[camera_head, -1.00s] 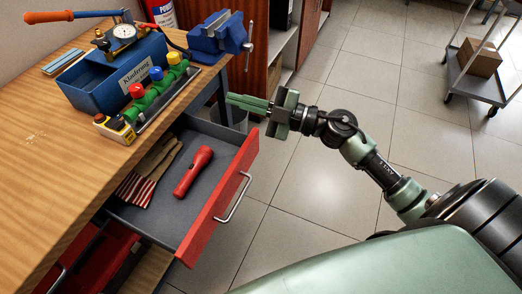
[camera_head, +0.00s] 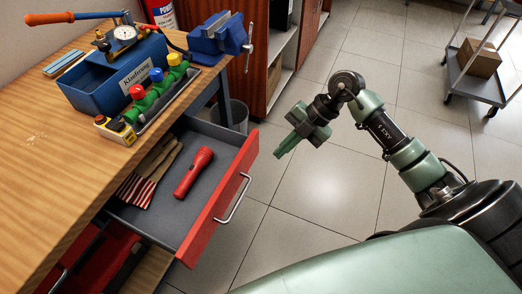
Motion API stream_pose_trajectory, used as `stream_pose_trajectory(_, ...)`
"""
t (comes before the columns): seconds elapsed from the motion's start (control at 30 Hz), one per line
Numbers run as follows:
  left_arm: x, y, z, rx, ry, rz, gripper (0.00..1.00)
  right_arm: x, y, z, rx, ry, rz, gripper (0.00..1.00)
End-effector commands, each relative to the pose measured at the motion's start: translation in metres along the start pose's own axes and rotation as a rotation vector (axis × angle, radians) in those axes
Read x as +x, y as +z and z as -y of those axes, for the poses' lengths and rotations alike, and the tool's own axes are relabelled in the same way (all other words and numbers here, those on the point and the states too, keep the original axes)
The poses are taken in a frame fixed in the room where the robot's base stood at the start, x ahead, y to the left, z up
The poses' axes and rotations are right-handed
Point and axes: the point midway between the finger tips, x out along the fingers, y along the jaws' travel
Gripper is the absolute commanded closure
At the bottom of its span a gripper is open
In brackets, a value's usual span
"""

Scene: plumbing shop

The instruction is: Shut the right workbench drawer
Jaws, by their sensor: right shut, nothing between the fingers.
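The workbench drawer (camera_head: 215,212) is pulled out, its red front and silver handle (camera_head: 233,198) facing the floor on the right. Inside it lie a red flashlight (camera_head: 193,173) and striped gloves (camera_head: 147,175). My right gripper (camera_head: 281,151) is shut and empty. It is in the air to the right of the drawer's far corner, apart from the drawer front and handle, with its fingers pointing down and left. My left gripper is not in view.
The wooden bench top (camera_head: 40,140) holds a blue pump box (camera_head: 115,75), a rack of coloured valves (camera_head: 155,95) and a blue vise (camera_head: 218,38). A grey bin (camera_head: 236,115) stands behind the drawer. A cart (camera_head: 475,85) with a carton is far right. The tiled floor between is clear.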

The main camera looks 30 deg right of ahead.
Motion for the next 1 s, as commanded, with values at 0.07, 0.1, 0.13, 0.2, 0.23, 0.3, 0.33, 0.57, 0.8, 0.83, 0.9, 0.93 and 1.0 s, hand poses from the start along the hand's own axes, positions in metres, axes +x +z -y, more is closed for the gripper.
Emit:
stream_pose_trajectory(0.07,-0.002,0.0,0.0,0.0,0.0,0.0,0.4,0.019,-0.002,-0.001,0.002,0.002,-0.005,1.0)
stream_pose_trajectory(0.1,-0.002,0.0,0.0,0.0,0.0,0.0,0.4,0.027,-0.002,-0.001,0.001,0.002,-0.005,1.0)
stream_pose_trajectory(0.13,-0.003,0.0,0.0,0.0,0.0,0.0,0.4,0.033,-0.002,-0.001,0.0,0.002,-0.005,1.0)
stream_pose_trajectory(0.2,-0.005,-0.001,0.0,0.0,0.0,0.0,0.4,0.04,-0.002,-0.009,-0.001,0.006,-0.003,1.0)
stream_pose_trajectory(0.23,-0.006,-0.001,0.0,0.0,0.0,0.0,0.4,0.042,-0.002,-0.015,-0.002,0.007,-0.002,1.0)
stream_pose_trajectory(0.3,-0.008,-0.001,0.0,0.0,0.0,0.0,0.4,0.046,-0.002,-0.022,-0.002,0.004,-0.002,1.0)
stream_pose_trajectory(0.33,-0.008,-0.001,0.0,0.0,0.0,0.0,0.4,0.048,-0.001,-0.025,-0.002,0.005,-0.002,1.0)
stream_pose_trajectory(0.57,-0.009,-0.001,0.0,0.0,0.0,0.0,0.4,0.055,-0.001,-0.036,-0.002,0.001,0.0,1.0)
stream_pose_trajectory(0.8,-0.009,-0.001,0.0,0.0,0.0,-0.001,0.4,0.055,0.0,-0.035,-0.001,0.001,0.0,1.0)
stream_pose_trajectory(0.83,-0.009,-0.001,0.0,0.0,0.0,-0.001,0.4,0.055,0.0,-0.035,-0.001,0.001,0.0,1.0)
stream_pose_trajectory(0.9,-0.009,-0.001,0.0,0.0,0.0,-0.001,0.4,0.055,0.0,-0.036,-0.001,0.001,0.0,1.0)
stream_pose_trajectory(0.93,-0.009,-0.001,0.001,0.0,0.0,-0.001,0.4,0.056,0.0,-0.036,-0.002,0.001,0.0,1.0)
stream_pose_trajectory(1.0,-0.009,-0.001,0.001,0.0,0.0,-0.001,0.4,0.057,0.0,-0.039,-0.002,0.001,0.0,1.0)
